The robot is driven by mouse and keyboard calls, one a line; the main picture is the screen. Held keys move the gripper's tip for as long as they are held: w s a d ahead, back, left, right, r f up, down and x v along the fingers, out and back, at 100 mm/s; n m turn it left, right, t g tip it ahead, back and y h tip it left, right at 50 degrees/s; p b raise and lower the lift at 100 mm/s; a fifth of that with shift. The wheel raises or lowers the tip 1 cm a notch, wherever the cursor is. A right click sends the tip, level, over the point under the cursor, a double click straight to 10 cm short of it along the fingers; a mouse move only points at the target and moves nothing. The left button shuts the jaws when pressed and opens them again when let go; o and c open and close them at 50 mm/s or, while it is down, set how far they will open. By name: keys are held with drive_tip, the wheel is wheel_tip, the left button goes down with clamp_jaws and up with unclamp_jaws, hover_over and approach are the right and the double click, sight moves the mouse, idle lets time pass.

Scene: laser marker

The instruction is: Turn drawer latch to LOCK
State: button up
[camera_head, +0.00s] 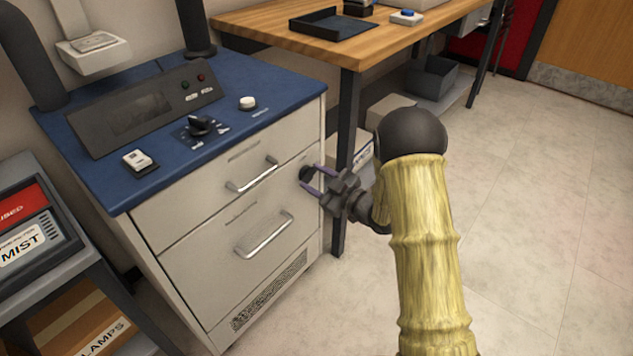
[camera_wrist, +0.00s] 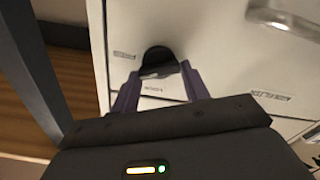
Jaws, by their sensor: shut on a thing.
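The drawer latch (camera_head: 306,173) is a small dark knob at the right side of the cabinet front, near the upper right of the lower drawer. In the wrist view the latch (camera_wrist: 158,62) is a black rounded knob between the fingertips, with small labels on the panel around it. The label text is too blurred to read surely. My gripper (camera_head: 313,180) reaches it from the right, its purple fingers shut on the latch. The gripper also shows in the wrist view (camera_wrist: 160,80), one finger on each side of the knob. The latch's exact turn is hard to tell.
The white cabinet has two drawers with metal handles (camera_head: 252,175) (camera_head: 264,236), both closed. Its blue top (camera_head: 255,75) carries a control panel and knobs. A wooden table (camera_head: 290,45) with a dark metal leg stands just behind my gripper. Open floor (camera_head: 540,200) lies to the right.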

drive_tip(key=n+b, duration=0.6)
drive_tip(key=n, duration=0.1)
drive_tip(key=n+b, duration=0.3)
drive_tip(key=n, duration=0.1)
drive_tip(key=shift+s+f, duration=0.15)
drive_tip(key=shift+f, duration=0.25)
drive_tip(key=shift+r+n+b, duration=0.1)
drive_tip(key=shift+n+b, duration=0.85)
drive_tip(key=shift+n, duration=0.05)
drive_tip(key=o, duration=1)
drive_tip(key=shift+r, duration=0.1)
